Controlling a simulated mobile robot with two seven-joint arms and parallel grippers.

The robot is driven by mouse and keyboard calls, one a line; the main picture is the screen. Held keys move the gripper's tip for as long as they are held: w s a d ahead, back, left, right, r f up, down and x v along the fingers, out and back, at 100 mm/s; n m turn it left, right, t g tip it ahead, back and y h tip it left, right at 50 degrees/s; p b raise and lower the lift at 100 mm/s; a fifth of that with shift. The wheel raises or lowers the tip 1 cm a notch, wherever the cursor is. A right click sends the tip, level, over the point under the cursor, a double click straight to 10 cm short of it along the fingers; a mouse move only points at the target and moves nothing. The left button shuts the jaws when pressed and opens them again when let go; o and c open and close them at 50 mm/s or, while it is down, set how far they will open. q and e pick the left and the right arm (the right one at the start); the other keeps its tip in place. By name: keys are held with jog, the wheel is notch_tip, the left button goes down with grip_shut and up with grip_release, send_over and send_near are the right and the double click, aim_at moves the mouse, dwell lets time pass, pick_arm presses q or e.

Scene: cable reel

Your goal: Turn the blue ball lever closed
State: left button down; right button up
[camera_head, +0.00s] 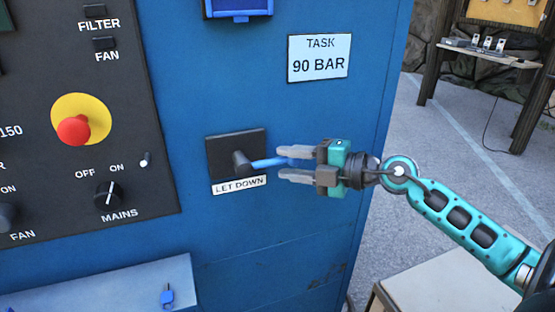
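The blue lever (268,163) sticks out to the right, nearly level, from a dark pivot on a black plate (222,152) on the blue cabinet. A label reading LET DOWN (240,185) is below the plate. My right gripper (284,163) reaches in from the right. Its grey fingers are apart, one above the lever's outer end and one below it. The lever's tip is partly hidden by the upper finger, and I cannot tell whether either finger touches it. My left gripper is not in view.
A black control panel (130,190) with a red emergency button (74,130) and knobs is at the left. A ledge (110,285) with a small blue padlock (167,295) is below. A table (455,283) stands at the lower right. A wooden bench (490,53) is farther back.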

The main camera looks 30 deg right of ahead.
aim_at(282, 161)
jog(key=shift+x, duration=1.6)
jog(key=c, duration=0.7)
grip_shut()
jog(key=shift+d+r, duration=0.1)
